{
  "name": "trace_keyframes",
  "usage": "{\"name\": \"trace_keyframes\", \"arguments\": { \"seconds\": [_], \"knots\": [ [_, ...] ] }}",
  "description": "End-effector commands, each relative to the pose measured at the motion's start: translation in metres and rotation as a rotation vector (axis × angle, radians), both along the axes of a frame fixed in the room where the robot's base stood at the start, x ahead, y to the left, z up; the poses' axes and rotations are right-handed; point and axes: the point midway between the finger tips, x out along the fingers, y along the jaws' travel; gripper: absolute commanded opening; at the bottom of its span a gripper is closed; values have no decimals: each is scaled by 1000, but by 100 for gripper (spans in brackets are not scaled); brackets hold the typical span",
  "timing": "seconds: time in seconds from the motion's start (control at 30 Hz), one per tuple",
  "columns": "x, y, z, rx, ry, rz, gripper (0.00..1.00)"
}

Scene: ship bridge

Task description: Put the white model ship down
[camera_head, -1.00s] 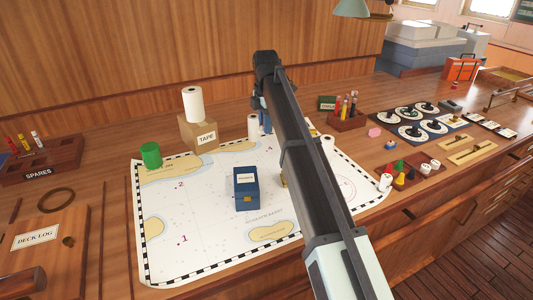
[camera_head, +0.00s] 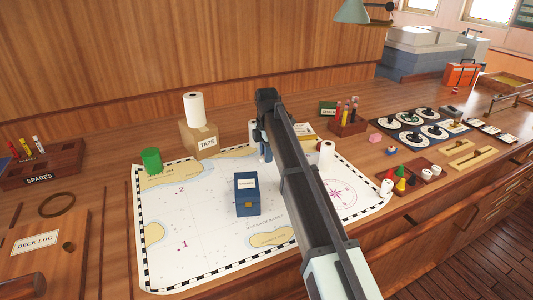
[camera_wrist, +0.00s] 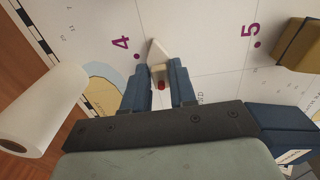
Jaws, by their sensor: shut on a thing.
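The white model ship (camera_wrist: 158,53) shows in the wrist view between the fingers of my gripper (camera_wrist: 164,80). It is small and white with a pointed end and a red part. My gripper is shut on it, over the chart (camera_wrist: 205,30), beside the printed number 4. I cannot tell whether the ship touches the chart. In the head view my gripper (camera_head: 265,150) is mostly behind my arm, and the ship is hidden. The chart (camera_head: 205,235) lies flat on the wooden counter.
A blue box (camera_head: 247,194) stands on the chart, left of my arm. A white roll (camera_wrist: 40,110) is close to my gripper in the wrist view. A green cylinder (camera_head: 151,161) stands at the chart's left corner. The chart's left part is mostly clear.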

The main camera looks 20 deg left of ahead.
Motion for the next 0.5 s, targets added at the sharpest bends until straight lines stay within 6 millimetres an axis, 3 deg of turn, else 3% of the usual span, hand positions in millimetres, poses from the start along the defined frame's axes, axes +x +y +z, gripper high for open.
{"name": "trace_keyframes", "arguments": {
  "seconds": [0.23,0.27,0.5],
  "knots": [
    [0,0,-3,-1,1,0,0],
    [0,0,-3,-1,1,0,29],
    [0,0,-2,-1,1,0,52]
  ]
}}
